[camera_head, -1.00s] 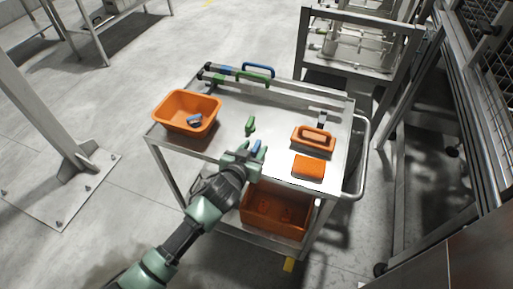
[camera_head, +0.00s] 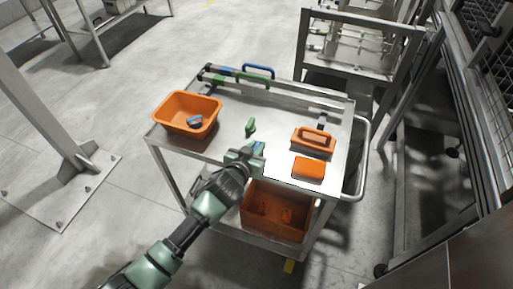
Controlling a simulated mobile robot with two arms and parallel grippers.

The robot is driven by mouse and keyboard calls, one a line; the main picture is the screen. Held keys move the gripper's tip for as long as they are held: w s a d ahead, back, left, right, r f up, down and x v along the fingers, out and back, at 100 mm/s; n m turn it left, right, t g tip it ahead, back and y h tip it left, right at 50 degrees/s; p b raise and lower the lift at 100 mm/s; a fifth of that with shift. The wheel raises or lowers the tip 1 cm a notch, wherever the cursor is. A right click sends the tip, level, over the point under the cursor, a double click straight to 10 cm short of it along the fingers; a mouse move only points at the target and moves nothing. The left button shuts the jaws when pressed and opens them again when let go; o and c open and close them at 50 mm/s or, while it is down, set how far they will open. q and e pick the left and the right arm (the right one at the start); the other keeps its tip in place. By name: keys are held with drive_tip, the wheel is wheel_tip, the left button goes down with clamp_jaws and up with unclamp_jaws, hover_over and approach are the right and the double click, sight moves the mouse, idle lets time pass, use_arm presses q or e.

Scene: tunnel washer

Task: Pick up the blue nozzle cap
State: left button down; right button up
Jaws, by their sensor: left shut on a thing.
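The blue nozzle cap (camera_head: 259,147) is at the front edge of the steel cart's top, partly hidden by my left gripper (camera_head: 250,153). My left gripper is shut on it, low over the cart top. I cannot tell whether the cap still touches the surface. A green piece (camera_head: 250,127) stands just beyond it on the cart. Another blue piece (camera_head: 195,121) lies in the orange bin (camera_head: 173,112) at the left. My right gripper is not in view.
Blue-handled (camera_head: 258,68) and green-handled (camera_head: 253,79) tools lie at the back edge. An orange crate (camera_head: 275,226) sits on the lower shelf.

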sight(256, 146)
use_arm(q)
wheel_tip(256, 146, up, 20)
idle(0.6)
idle(0.7)
